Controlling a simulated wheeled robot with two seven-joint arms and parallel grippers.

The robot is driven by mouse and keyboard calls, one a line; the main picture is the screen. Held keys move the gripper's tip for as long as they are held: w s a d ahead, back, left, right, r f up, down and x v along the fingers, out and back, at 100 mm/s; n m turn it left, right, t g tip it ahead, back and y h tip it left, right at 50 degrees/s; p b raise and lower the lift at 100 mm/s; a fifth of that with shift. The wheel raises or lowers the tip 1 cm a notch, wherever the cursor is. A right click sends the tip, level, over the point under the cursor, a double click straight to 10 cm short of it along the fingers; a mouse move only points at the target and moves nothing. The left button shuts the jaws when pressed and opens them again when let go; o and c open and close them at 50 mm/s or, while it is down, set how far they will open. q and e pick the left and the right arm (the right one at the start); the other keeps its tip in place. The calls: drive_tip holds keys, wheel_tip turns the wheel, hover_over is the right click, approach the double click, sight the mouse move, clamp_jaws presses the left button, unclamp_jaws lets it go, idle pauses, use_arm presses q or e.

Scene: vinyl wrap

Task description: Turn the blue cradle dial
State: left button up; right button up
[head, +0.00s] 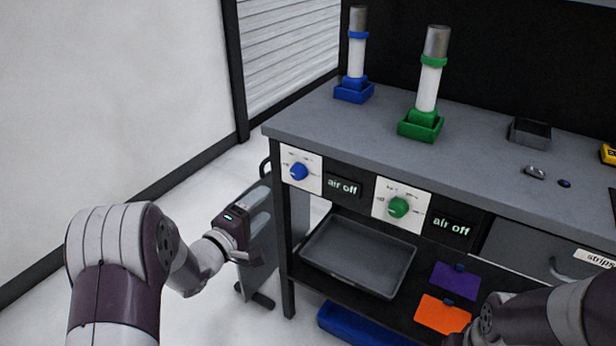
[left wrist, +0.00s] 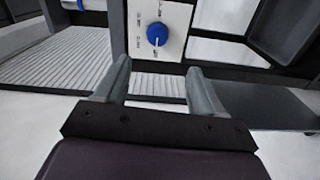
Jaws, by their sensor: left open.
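The blue dial (head: 298,171) is a round knob on a white plate at the left end of the bench front. A display reading "air off" (head: 342,187) sits to its right. The dial also shows in the left wrist view (left wrist: 157,34), beyond the fingertips and apart from them. The blue cradle (head: 354,93) stands on the bench top above, holding a white upright tube with a grey top. My left gripper (left wrist: 158,78) is open and empty, in front of the bench and short of the dial. Its fingers are hard to see in the head view. My right gripper is out of view.
A green dial (head: 398,207) with its own "air off" display sits further right, below a green cradle (head: 421,126). A grey tray (head: 358,258) lies on the shelf beneath. A grey panel stands by the bench's left leg. Part of my right arm shows at lower right.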

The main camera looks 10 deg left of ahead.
sight(295, 175)
use_arm(q)
drive_tip(key=shift+n, duration=0.4)
drive_tip(key=b+x, duration=0.4)
drive_tip(key=x, duration=0.7)
drive_tip(key=shift+w+d+r, duration=0.1)
drive_tip(key=shift+w+d, duration=0.1)
drive_tip(key=shift+w, duration=0.15)
drive_tip(key=shift+w+d+r, duration=0.1)
drive_tip(key=shift+w+r, duration=0.05)
drive_tip(key=shift+w, duration=0.15)
drive_tip(key=c, duration=1.1)
drive_tip(key=shift+o, duration=0.2)
